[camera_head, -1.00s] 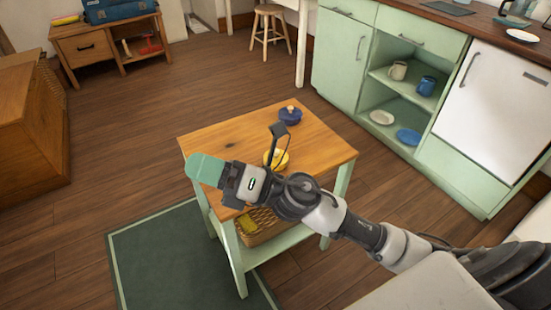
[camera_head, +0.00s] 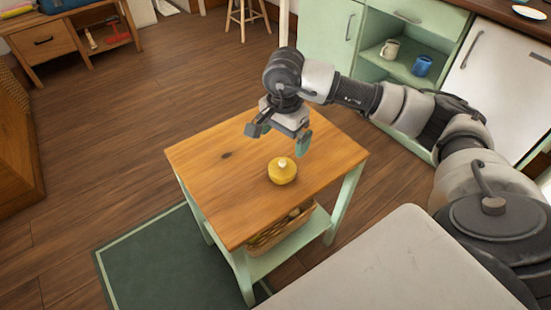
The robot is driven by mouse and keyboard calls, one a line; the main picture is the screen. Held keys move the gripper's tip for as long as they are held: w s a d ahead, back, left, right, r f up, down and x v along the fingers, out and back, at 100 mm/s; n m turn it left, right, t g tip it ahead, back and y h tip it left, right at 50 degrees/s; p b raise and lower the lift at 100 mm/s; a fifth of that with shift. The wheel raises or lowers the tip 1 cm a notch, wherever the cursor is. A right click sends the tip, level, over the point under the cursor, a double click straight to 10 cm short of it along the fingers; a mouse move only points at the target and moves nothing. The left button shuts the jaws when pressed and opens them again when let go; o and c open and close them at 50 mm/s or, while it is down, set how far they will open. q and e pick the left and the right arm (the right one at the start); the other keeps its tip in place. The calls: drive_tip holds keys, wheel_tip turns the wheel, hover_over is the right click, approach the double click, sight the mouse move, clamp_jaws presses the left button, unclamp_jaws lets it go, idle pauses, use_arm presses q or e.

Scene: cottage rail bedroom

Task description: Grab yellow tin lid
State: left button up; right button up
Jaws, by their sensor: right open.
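A round yellow tin lid (camera_head: 282,171) with a pale knob on top sits on the wooden top of a small green-legged table (camera_head: 225,175). Whether a tin is under the lid is hard to tell. My right gripper (camera_head: 283,137) hangs over the far side of the tabletop, just behind and above the yellow lid in the picture. It is open and empty, and apart from the lid. The blue-lidded tin at the back of the table is hidden behind my right arm. My left gripper is out of view.
A wicker basket (camera_head: 278,233) stands on the table's lower shelf. Green cabinets with open shelves hold a cream mug (camera_head: 390,49) and a blue mug (camera_head: 421,65). A dark green rug (camera_head: 170,265) lies at the table's left.

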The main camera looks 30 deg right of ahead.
sight(284, 164)
drive_tip(key=f, duration=0.5)
drive_tip(key=shift+s+f+b, duration=0.1)
drive_tip(key=shift+s+b, duration=0.1)
drive_tip(key=shift+b, duration=0.15)
wheel_tip(284, 164, down, 4)
drive_tip(key=shift+s+f+b, duration=0.1)
drive_tip(key=shift+f+b, duration=0.05)
drive_tip(key=shift+b, duration=0.25)
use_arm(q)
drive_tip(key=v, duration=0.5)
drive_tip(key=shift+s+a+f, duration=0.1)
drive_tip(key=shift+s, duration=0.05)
use_arm(e)
drive_tip(key=c, duration=0.9)
